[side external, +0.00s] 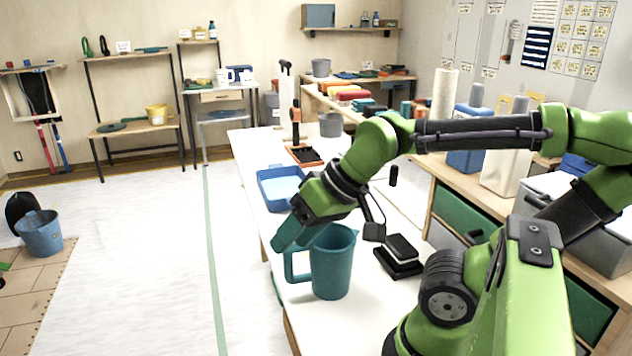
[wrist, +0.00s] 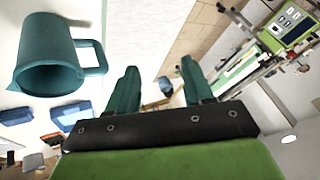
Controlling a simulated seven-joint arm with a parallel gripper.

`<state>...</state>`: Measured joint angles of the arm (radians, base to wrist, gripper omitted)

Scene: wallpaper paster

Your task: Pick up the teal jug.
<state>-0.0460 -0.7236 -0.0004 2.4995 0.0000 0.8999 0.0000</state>
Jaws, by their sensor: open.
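The teal jug (side external: 333,265) stands upright on the white worktop near its left edge, its handle on the left side. In the wrist view the jug (wrist: 42,42) is at the upper left, with its handle on the side toward the fingers. My gripper (side external: 287,236) is tilted down at the upper left of the jug, close to the handle in the picture. Its teal fingers (wrist: 160,82) are spread apart with nothing held between them. The jug is outside the fingers, to their left in the wrist view. I cannot tell whether a finger touches the handle.
A blue tray (side external: 268,201) lies behind the gripper. A black and white block (side external: 398,257) lies right of the jug. An orange-based stand (side external: 304,156) and a grey pot (side external: 331,125) are further back. Open floor lies left of the worktop, with a blue bucket (side external: 40,236).

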